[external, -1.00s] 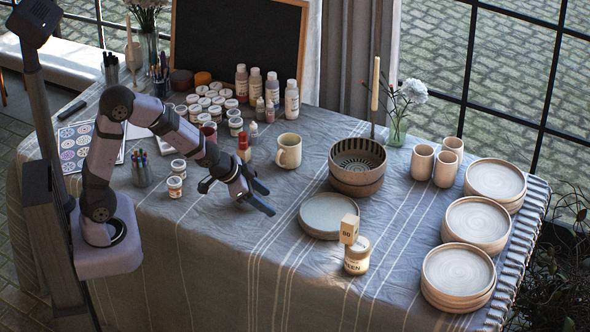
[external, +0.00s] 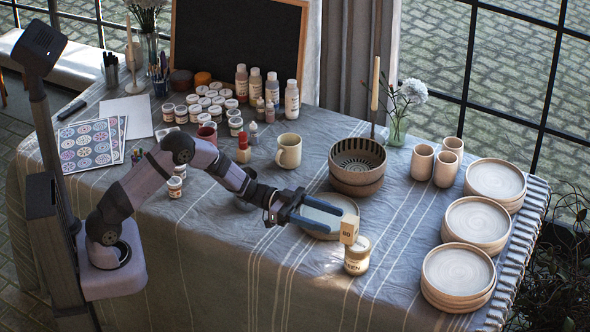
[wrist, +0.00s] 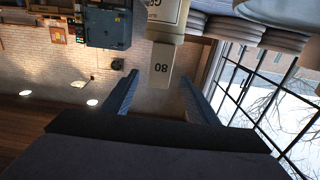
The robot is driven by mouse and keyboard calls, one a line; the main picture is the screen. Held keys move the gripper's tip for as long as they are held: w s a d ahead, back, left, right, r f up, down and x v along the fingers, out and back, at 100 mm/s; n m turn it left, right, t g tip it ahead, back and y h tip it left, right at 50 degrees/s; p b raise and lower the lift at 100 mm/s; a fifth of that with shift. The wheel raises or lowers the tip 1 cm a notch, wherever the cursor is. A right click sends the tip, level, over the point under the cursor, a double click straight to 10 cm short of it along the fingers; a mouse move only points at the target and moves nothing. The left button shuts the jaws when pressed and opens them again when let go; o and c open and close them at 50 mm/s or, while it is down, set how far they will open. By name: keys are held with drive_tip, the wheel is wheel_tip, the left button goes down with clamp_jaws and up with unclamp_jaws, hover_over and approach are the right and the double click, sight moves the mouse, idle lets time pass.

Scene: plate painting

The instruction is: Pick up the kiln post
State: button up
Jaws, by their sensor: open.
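The kiln post, a small cream block (external: 349,229) marked "80", stands on the lid of a glaze jar (external: 357,257). My gripper (external: 336,221) is open and empty, held level, its blue fingers pointing at the post from the left with the tips beside it. In the wrist view, which is upside down, the post (wrist: 160,64) shows between the two fingertips (wrist: 160,78), with a gap on each side. I cannot tell how far it lies between them. The jar (wrist: 168,18) shows above it there.
A round plate (external: 326,207) lies behind my fingers, and a stack of bowls (external: 358,184) stands farther back. A mug (external: 288,151) and several paint pots are at the back left. Stacked plates (external: 457,272) stand at the right. The cloth in front of the jar is clear.

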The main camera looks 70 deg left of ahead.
sight(350, 226)
drive_tip(key=shift+f+p+x, duration=0.1)
drive_tip(key=shift+p+x, duration=0.35)
drive_tip(key=shift+x, duration=1.4)
drive_tip(key=shift+f+p+x, duration=0.15)
drive_tip(key=shift+p+x, duration=0.25)
drive_tip(key=shift+x, duration=1.45)
drive_tip(key=shift+c, duration=0.3)
clamp_jaws()
drive_tip(key=shift+r, duration=0.15)
